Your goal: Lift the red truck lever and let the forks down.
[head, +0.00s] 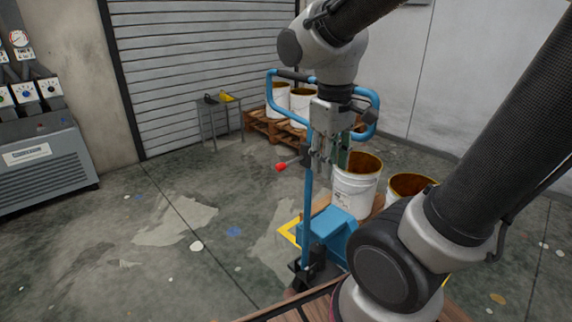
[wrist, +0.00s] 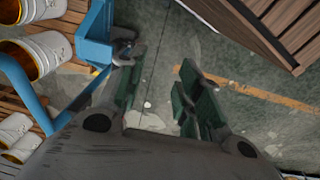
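The red lever (head: 281,167) sticks out to the left from the blue pallet truck's (head: 329,236) upright handle post, below the handle loop (head: 272,92). My gripper (head: 328,162) points down in front of the handle loop, just right of the red knob in the head view and apart from it. In the wrist view the two green-padded fingers (wrist: 160,88) are spread with bare floor between them, so it is open and empty. The red knob does not show in the wrist view. The truck's blue frame (wrist: 96,40) shows at upper left there. The forks are hidden in both views.
White buckets (head: 352,196) with brown insides stand on wood behind the truck. More buckets stand on a pallet (head: 262,128) by the shutter. A small grey table (head: 219,105) holds a yellow item. A control console (head: 42,165) is at left. Floor left of the truck is clear.

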